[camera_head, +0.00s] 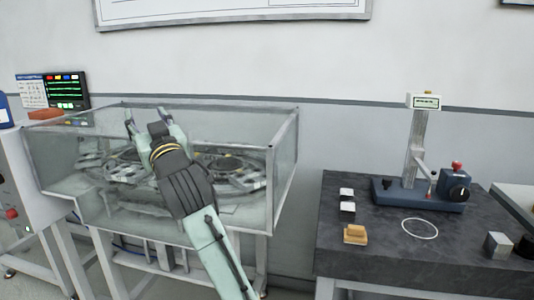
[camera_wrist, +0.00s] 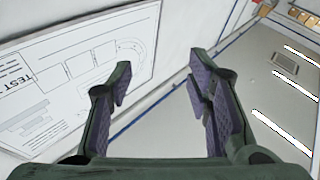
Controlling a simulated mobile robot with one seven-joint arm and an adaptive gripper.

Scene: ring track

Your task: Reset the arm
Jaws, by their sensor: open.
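My gripper (camera_head: 153,122) shows in the head view in front of and over the glass-walled ring track case (camera_head: 270,190). Its fingers point up and away, toward the wall. In the wrist view my gripper (camera_wrist: 158,85) is open, with its two fingers wide apart and nothing between them. The wrist camera looks toward the wall and ceiling.
A dark bench (camera_head: 375,258) on the right carries a gauge stand (camera_head: 415,150), white blocks, a tan block (camera_head: 355,234) and a metal cube (camera_head: 498,245). A small monitor (camera_head: 67,90) stands at the left. A framed board (camera_wrist: 60,75) hangs on the wall.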

